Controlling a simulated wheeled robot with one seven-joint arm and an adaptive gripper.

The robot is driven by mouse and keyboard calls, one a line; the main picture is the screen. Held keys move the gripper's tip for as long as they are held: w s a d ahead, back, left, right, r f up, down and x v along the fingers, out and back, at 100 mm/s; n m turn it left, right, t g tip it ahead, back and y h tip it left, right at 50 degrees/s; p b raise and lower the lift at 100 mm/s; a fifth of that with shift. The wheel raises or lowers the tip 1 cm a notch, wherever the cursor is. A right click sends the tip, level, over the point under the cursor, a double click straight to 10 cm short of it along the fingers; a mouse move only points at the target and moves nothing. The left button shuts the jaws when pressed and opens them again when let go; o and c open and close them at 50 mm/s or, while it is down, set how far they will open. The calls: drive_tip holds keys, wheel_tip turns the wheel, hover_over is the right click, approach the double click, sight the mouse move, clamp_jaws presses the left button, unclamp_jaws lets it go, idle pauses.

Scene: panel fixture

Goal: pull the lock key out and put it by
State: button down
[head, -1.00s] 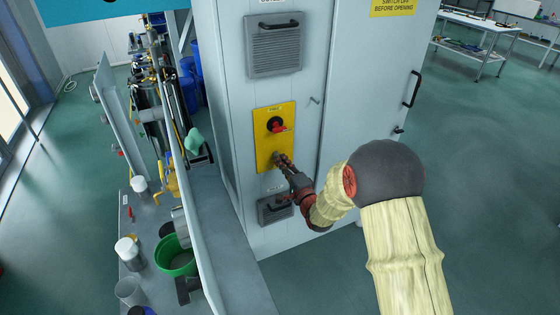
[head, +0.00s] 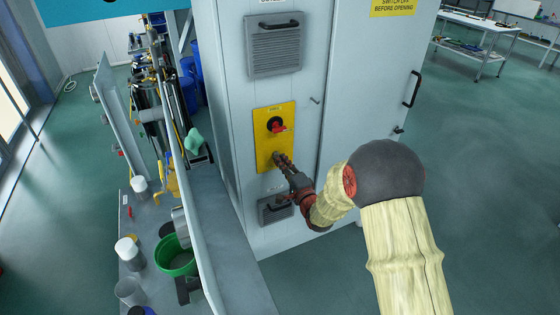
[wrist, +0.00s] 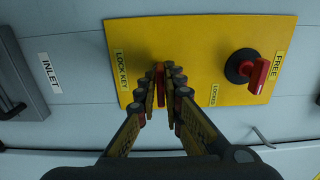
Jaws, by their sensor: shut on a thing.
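The yellow panel (head: 264,147) is on the front of the grey cabinet; it fills the upper middle of the wrist view (wrist: 199,40). The lock key (wrist: 160,70) is a small red piece beside the "LOCK KEY" label, between my fingertips. My gripper (wrist: 165,88) is shut on it, at the panel's face; in the head view my gripper (head: 279,160) reaches the panel's lower part. The fingers hide part of the key, and I cannot tell how deep it sits. A red switch handle (wrist: 259,74) on a black knob sits apart, pointing towards "FREE".
Vented plates with black handles sit above (head: 275,45) and below (head: 276,208) the panel. The cabinet door has a black handle (head: 412,88). At left, a grey bench (head: 235,272) holds a green bowl (head: 175,258) and cups.

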drive_tip(key=shift+v, duration=1.25)
idle(0.9)
drive_tip(key=shift+v, duration=2.45)
